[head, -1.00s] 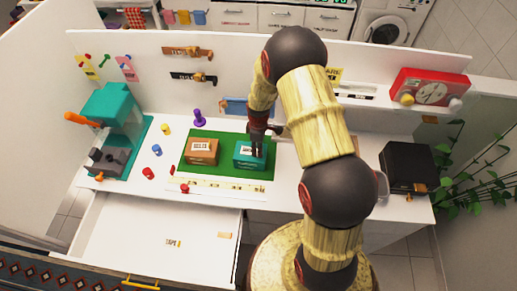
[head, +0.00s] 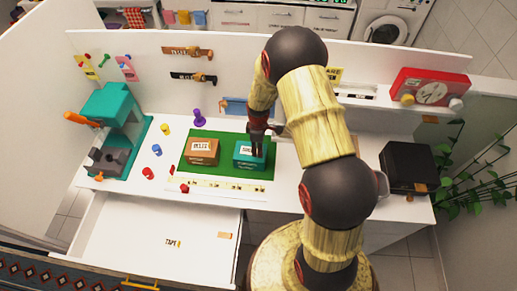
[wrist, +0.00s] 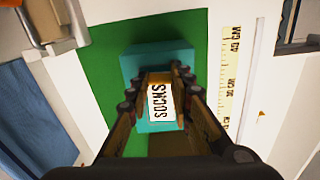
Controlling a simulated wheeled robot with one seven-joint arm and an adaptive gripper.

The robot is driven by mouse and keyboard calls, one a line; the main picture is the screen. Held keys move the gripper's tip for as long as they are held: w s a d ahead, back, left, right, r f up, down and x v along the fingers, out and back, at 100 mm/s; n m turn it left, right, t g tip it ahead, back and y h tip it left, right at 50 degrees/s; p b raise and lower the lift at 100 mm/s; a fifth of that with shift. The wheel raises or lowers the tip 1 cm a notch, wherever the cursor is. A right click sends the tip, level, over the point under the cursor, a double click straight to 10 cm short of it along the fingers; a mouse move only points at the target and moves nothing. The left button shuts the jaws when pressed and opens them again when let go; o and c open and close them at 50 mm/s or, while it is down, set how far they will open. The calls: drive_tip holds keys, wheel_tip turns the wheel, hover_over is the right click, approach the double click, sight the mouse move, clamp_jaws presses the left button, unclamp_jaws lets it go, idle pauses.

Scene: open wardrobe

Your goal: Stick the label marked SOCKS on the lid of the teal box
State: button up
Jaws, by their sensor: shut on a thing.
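The teal box (head: 250,162) stands on the green mat, to the right of a brown box. My gripper (head: 257,148) points down at the top of the teal box. In the wrist view my gripper (wrist: 158,76) has its fingers on both sides of the white SOCKS label (wrist: 158,103) and a tan piece at its upper end, and is shut on it. The label lies over the teal lid (wrist: 153,58) in that view. I cannot tell whether it touches the lid. In the head view a white label (head: 245,149) shows at the teal box's top.
The brown box (head: 201,152) with a white label is close on the left, on the green mat (head: 215,170). A ruler strip (head: 215,183) lies in front. The open drawer (head: 150,240) is below left. A black box (head: 408,165) stands at right.

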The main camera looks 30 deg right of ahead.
drive_tip(key=o, duration=0.8)
drive_tip(key=shift+f, duration=0.15)
drive_tip(key=shift+o, duration=0.5)
drive_tip(key=o, duration=0.4)
drive_tip(key=shift+o, duration=0.3)
drive_tip(key=shift+r+p, duration=1.85)
drive_tip(key=shift+r, duration=1.8)
